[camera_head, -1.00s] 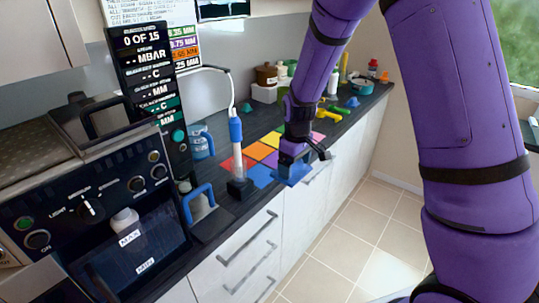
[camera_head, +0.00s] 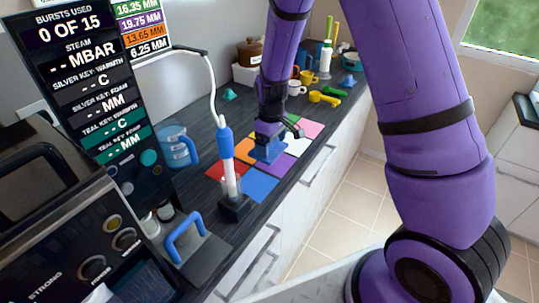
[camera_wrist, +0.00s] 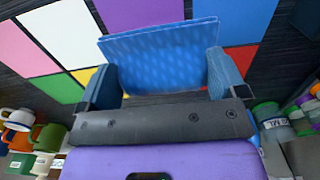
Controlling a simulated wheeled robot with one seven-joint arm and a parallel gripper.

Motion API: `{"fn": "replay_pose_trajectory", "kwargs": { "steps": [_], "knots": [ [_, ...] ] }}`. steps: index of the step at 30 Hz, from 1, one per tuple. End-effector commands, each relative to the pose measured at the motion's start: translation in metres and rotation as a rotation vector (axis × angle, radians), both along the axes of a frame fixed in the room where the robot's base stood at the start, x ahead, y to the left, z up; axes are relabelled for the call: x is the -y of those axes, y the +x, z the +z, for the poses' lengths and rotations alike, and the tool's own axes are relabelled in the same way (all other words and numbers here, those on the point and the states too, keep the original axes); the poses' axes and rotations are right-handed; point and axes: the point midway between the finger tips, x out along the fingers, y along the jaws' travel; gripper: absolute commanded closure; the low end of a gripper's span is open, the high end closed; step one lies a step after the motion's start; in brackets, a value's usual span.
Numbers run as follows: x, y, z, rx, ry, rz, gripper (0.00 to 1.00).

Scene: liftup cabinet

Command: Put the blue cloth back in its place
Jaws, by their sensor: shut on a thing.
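The blue cloth (camera_wrist: 165,55) is held between the two fingers of my gripper (camera_wrist: 165,92) in the wrist view. It shows as a folded blue sheet with a textured face. In the head view my gripper (camera_head: 268,150) points down over the middle of a grid of coloured squares, with the cloth under it. I cannot tell whether the cloth touches the squares. A flat blue square (camera_head: 260,184) lies at the near front of the grid. Purple (camera_head: 277,166), red (camera_head: 229,170) and pink (camera_head: 312,129) squares are around it. The gripper and cloth hide some middle squares.
A blue-handled wand in a black stand (camera_head: 236,206) rises just left of the grid. A clear jug with a blue handle (camera_head: 178,147) and a dark machine (camera_head: 60,215) are further left. Cups and a yellow scoop (camera_head: 323,97) stand at the back of the dark counter.

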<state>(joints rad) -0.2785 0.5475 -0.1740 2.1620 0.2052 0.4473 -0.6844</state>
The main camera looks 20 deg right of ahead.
Motion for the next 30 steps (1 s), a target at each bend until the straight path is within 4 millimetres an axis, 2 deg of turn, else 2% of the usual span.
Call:
{"fn": "replay_pose_trajectory", "kwargs": {
  "steps": [2, 8, 15, 26, 27, 28, 30],
  "knots": [
    [0.0, 0.0, -0.01, -0.001, -0.001, 0.001, 0.55],
    [0.0, 0.0, -0.022, 0.0, 0.0, 0.001, 0.55],
    [0.0, 0.0, -0.05, 0.0, 0.0, 0.0, 0.55],
    [0.0, 0.0, -0.054, 0.001, 0.0, 0.001, 0.55],
    [0.0, 0.0, -0.054, 0.001, 0.0, 0.001, 0.07],
    [0.0, 0.0, -0.054, 0.001, 0.0, 0.001, 0.0],
    [0.0, 0.0, -0.054, 0.001, 0.0, 0.001, 0.0]
  ]
}}
